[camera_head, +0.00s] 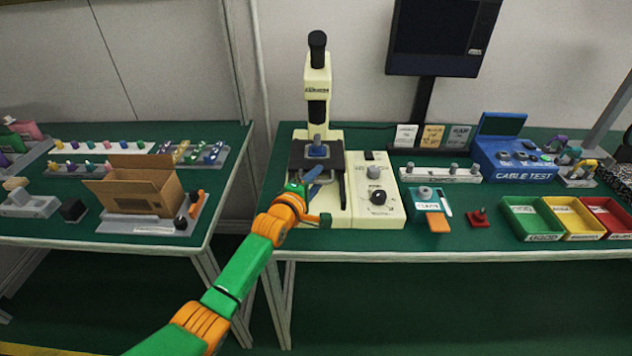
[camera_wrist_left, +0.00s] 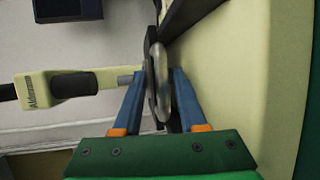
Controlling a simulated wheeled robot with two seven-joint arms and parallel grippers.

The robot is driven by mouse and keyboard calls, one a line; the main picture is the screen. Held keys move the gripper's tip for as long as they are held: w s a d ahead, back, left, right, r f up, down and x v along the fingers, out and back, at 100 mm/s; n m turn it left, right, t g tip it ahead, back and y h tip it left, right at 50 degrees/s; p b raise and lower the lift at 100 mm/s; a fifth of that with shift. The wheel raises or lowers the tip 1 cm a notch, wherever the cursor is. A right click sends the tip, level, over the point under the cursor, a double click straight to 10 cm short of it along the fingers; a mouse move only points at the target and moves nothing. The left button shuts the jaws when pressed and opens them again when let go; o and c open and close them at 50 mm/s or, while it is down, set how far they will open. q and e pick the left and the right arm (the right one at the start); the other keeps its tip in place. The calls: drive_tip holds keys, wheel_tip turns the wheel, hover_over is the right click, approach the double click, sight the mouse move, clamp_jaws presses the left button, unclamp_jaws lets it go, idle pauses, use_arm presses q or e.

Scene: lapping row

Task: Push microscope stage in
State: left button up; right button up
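The cream microscope (camera_head: 318,88) stands upright at the back of the right table, with a black eyepiece on top. Its dark flat stage (camera_head: 301,160) sits below the objective, with a small blue-grey piece (camera_head: 317,151) on it. My left gripper (camera_head: 318,174) is at the front of the stage, its blue fingers pointing toward it. In the left wrist view, the fingers (camera_wrist_left: 157,85) are spread to either side of a thin dark plate edge and a silvery rounded piece (camera_wrist_left: 160,80). I cannot tell whether they touch it. My right gripper is in neither view.
A cream control box (camera_head: 376,190) with knobs stands right of the stage. A cardboard box (camera_head: 140,187) is on the left table.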

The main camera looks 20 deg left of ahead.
use_arm(q)
drive_tip(key=shift+f, duration=0.1)
drive_tip(key=shift+s+p, duration=0.3)
drive_tip(key=shift+s, duration=0.15)
drive_tip(key=p+v, duration=0.1)
drive_tip(key=v, duration=0.5)
drive_tip(key=shift+s+p, duration=0.1)
drive_tip(key=shift+p, duration=0.3)
drive_tip(key=shift+a, duration=0.1)
